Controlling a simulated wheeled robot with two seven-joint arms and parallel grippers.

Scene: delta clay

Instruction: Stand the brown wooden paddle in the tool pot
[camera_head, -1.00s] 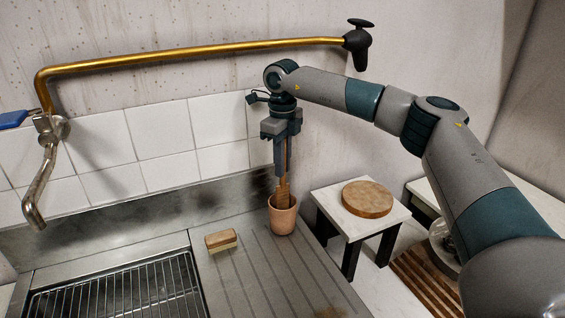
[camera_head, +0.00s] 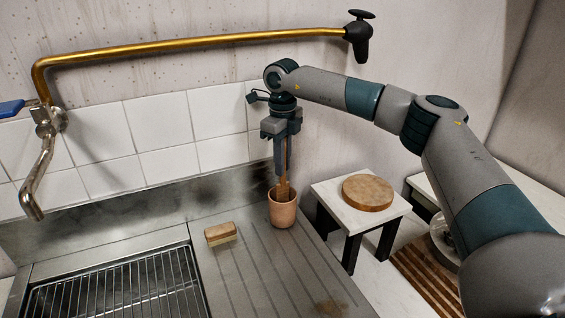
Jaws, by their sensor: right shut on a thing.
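The tool pot (camera_head: 283,213) is a terracotta-coloured cup standing on the ribbed metal drainboard near the wall. The brown wooden paddle (camera_head: 283,190) is upright, with its lower end inside the pot's mouth. Its lowest part is hidden by the pot wall. My right gripper (camera_head: 283,170) points straight down above the pot and is shut on the paddle's upper part. I cannot tell whether the paddle touches the pot's bottom. My left gripper is not in view.
A wooden brush (camera_head: 221,233) lies on the drainboard left of the pot. A metal rack (camera_head: 115,290) covers the sink at lower left. A small white-topped stand (camera_head: 330,190) with a round wooden board (camera_head: 368,193) is to the right. A brass pipe and tap (camera_head: 38,185) run along the wall.

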